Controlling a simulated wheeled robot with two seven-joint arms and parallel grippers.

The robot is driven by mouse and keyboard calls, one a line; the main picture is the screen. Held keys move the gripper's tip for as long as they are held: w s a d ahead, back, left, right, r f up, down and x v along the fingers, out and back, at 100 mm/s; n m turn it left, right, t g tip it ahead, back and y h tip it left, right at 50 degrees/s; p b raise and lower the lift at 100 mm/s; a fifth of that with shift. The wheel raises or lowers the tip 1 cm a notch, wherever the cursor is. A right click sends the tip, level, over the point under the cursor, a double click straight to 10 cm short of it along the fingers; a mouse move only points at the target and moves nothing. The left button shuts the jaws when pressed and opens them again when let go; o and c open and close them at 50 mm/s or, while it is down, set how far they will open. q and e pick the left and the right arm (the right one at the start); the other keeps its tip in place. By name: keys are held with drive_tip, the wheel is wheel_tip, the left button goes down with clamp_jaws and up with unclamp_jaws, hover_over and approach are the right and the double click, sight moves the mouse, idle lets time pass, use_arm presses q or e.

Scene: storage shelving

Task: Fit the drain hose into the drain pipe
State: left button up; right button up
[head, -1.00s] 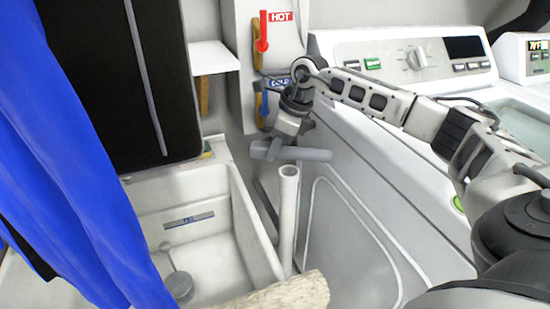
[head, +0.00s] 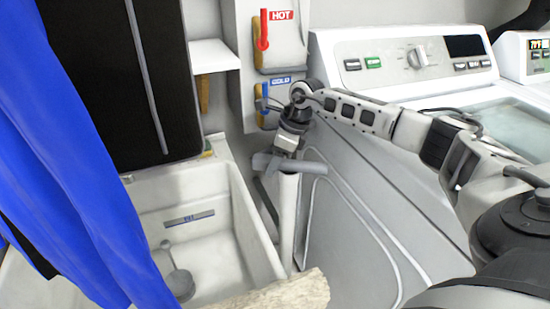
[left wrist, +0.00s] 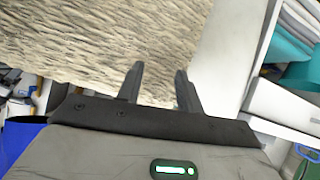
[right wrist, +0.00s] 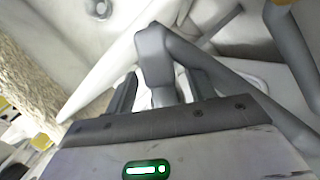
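The grey drain hose (head: 312,167) is held in my right gripper (head: 287,156), just at the top of the upright white drain pipe (head: 287,215). In the head view the hose overlaps the pipe's mouth and hides it; I cannot tell whether its end is inside. In the right wrist view the hose (right wrist: 155,55) sits between the fingers of my right gripper (right wrist: 163,92), and a bent length runs off to the right. My left gripper (left wrist: 160,85) is open and empty, in front of a beige, rough-textured surface (left wrist: 90,40). It does not show in the head view.
A white utility sink (head: 238,215) stands left of the pipe, and a white washing machine (head: 375,235) stands right. Hot and cold valves (head: 264,92) are on the wall behind. A blue cloth (head: 70,160) hangs at left. A beige rough object (head: 285,298) is at the bottom.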

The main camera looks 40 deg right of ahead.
sight(292, 161)
drive_tip(key=shift+r, duration=0.3)
drive_tip(key=v, duration=1.1)
drive_tip(key=shift+r, duration=0.35)
drive_tip(key=shift+s+d, duration=0.1)
drive_tip(key=shift+s, duration=0.05)
